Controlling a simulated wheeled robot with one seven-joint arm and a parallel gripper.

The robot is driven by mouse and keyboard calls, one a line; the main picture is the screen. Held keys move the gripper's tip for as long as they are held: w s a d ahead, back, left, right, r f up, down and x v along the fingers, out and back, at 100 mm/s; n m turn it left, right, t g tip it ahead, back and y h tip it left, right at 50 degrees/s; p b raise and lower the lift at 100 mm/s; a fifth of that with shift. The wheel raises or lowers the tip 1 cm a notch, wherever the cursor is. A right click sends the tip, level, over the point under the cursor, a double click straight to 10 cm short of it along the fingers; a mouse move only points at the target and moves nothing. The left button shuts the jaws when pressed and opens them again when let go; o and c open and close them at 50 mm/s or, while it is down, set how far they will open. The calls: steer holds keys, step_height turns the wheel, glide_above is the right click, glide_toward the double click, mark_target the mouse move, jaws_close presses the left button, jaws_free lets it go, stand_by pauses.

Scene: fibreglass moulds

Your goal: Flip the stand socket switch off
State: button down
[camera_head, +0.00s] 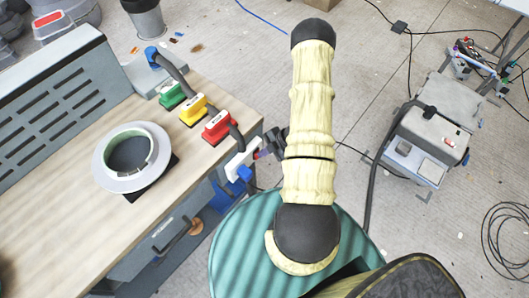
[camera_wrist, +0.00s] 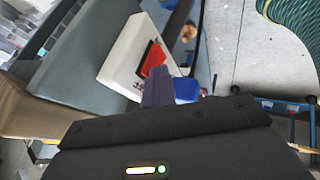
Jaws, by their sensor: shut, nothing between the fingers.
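A white socket box (camera_head: 240,160) is at the right end of the workbench, with a blue plug (camera_head: 245,173) at its lower side. In the wrist view the white box (camera_wrist: 128,50) is tilted and carries a red rocker switch (camera_wrist: 154,57) in a black surround. The blue plug (camera_wrist: 187,90) is just right of my fingers. My gripper (camera_head: 262,153) is shut and empty. In the wrist view its fingertips (camera_wrist: 157,77) overlap the lower edge of the red switch. I cannot tell whether they touch it, or which way the rocker is tipped.
Red (camera_head: 218,127), yellow (camera_head: 194,110) and green (camera_head: 172,96) blocks stand in a row on the workbench (camera_head: 75,215). A round collar (camera_head: 107,171) lies left of them. A grey machine (camera_head: 425,140) with cables is on the floor at right. Open floor lies between.

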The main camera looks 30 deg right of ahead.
steer(key=shift+w+r+p, duration=0.15)
steer(key=shift+r+p, duration=0.4)
steer(key=shift+r, duration=0.3)
steer(key=shift+s, duration=0.2)
steer(key=s+v, duration=0.1)
steer(key=v, duration=1.1)
steer(key=shift+a+b, duration=0.2)
steer(key=shift+b, duration=0.25)
steer(key=shift+f, duration=0.1)
